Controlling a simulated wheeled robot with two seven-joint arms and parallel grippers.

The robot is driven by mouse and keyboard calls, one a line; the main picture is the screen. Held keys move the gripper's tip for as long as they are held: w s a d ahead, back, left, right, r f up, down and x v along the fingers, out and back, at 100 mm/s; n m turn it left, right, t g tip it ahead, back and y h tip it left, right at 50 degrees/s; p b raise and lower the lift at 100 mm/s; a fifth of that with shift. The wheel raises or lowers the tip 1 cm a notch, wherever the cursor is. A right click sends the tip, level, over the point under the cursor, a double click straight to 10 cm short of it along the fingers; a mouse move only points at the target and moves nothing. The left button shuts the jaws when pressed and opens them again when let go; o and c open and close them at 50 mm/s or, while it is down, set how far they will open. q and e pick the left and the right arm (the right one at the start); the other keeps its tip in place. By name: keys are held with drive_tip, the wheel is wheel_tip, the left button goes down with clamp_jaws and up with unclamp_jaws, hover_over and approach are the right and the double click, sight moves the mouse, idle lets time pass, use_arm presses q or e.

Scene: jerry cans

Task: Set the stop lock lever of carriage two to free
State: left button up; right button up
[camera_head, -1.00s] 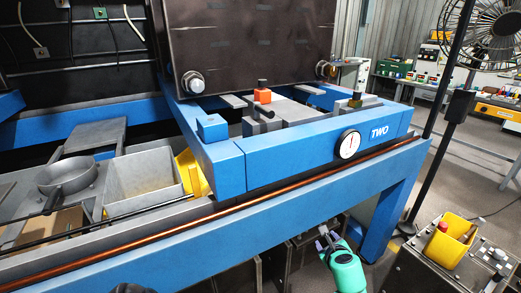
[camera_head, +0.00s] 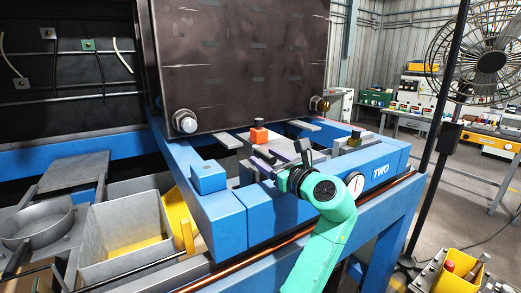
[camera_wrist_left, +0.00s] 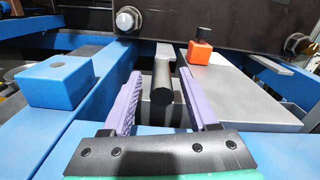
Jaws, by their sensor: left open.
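The blue carriage (camera_head: 215,219) is marked TWO on its front beam. A black cylindrical handle (camera_wrist_left: 163,85), which looks like the stop lock lever, points toward the wrist camera in the left wrist view. My left gripper (camera_head: 277,153) is open above the carriage's front beam. Its purple fingers (camera_wrist_left: 158,100) stand on either side of the handle, with gaps visible on both sides. In the head view the gripper and teal wrist largely hide the handle. An orange block with a black knob (camera_wrist_left: 200,50) is just beyond, to the right; it also shows in the head view (camera_head: 259,135). My right gripper is out of view.
A dark upright panel (camera_head: 245,65) rises behind the carriage. A blue block (camera_wrist_left: 57,80) lies left of the fingers, and a grey plate (camera_wrist_left: 235,98) right. A round gauge (camera_head: 354,185) is on the front beam. A dark post (camera_head: 440,110) stands right.

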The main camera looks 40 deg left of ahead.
use_arm(q)
drive_tip(key=x, duration=0.3)
drive_tip(key=shift+d, duration=0.1)
clamp_jaws()
idle(1.3)
